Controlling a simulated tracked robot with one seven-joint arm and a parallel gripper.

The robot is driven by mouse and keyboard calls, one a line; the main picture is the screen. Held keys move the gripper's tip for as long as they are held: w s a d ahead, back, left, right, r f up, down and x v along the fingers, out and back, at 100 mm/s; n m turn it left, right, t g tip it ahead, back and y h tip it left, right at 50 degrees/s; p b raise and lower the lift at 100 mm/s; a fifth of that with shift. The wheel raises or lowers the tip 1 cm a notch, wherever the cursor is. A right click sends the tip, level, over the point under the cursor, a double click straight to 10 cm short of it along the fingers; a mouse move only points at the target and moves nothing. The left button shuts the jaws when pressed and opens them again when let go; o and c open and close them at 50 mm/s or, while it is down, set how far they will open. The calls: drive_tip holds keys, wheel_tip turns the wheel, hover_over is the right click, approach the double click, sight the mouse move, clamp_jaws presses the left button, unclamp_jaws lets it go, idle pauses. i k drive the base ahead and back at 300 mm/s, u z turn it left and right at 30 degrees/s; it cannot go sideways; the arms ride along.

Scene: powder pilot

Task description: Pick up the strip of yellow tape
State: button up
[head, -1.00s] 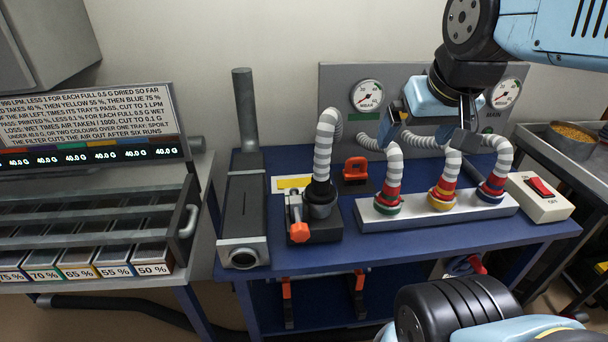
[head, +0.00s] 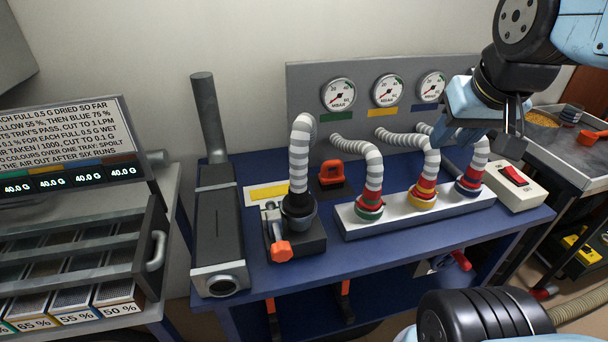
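The strip of yellow tape (head: 268,192) lies flat on a white card (head: 251,203) on the blue bench. It is behind the clamp stand, left of the orange-handled tool, and the striped hose covers its right end. My gripper (head: 474,142) is well to the right of the tape, raised above the right end of the hose manifold. Its two fingers are apart, with nothing visible between them.
A striped hose (head: 299,150) rises from the clamp stand (head: 297,243) in front of the tape. A grey pipe unit (head: 219,235) stands left. An orange-handled tool (head: 331,172) sits right. The hose manifold (head: 400,215) and switch box (head: 514,186) fill the bench's right side.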

sight(282, 189)
drive_tip(key=k, duration=1)
drive_tip(key=u, duration=0.55)
drive_tip(key=i, duration=1)
drive_tip(key=z, duration=0.05)
